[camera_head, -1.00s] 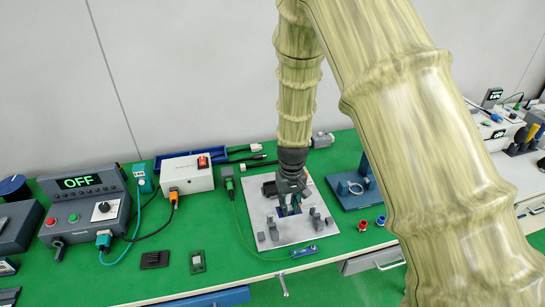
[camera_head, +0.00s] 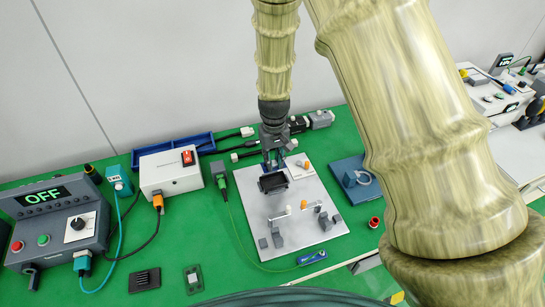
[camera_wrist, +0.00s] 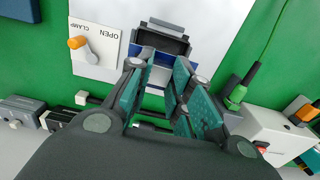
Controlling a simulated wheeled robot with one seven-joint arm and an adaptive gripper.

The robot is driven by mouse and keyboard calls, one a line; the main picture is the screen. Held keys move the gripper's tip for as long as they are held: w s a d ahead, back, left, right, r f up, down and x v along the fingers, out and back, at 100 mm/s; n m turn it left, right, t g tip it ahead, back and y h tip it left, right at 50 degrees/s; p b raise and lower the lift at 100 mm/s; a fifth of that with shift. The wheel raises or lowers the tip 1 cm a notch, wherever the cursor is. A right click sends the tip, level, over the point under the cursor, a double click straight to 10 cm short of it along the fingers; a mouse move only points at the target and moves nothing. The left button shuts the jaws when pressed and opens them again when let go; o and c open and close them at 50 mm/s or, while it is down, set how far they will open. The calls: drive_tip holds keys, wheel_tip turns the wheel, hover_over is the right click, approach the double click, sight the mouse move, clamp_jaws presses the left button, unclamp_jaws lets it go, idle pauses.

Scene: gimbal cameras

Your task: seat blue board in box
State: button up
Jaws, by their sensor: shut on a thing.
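The black box (camera_head: 272,184) is open-topped and sits on the pale plate toward its back. It also shows in the wrist view (camera_wrist: 162,42), ahead of my fingertips. My gripper (camera_head: 273,163) is at the back edge of the box, pointing down. I cannot tell whether the board touches the box.
A clamp panel marked OPEN with an orange-tipped lever (camera_wrist: 78,42) stands beside the box. Grey blocks (camera_head: 276,238) and a bar with pegs (camera_head: 294,212) are on the plate's front half. A white switch box (camera_head: 170,172) and green-plugged cable (camera_head: 222,180) lie left; a blue stand (camera_head: 358,180) is right.

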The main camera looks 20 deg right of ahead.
sight(274, 165)
drive_tip(key=shift+f+b, duration=1.05)
drive_tip(key=shift+f, duration=1.85)
drive_tip(key=shift+p, duration=0.6)
drive_tip(key=shift+f+b, duration=0.35)
drive_tip(key=shift+f, duration=0.6)
idle(0.5)
drive_tip(key=o, duration=1)
drive_tip(key=shift+c, duration=0.2)
drive_tip(key=shift+r, duration=5.95)
drive_tip(key=shift+r, duration=0.1)
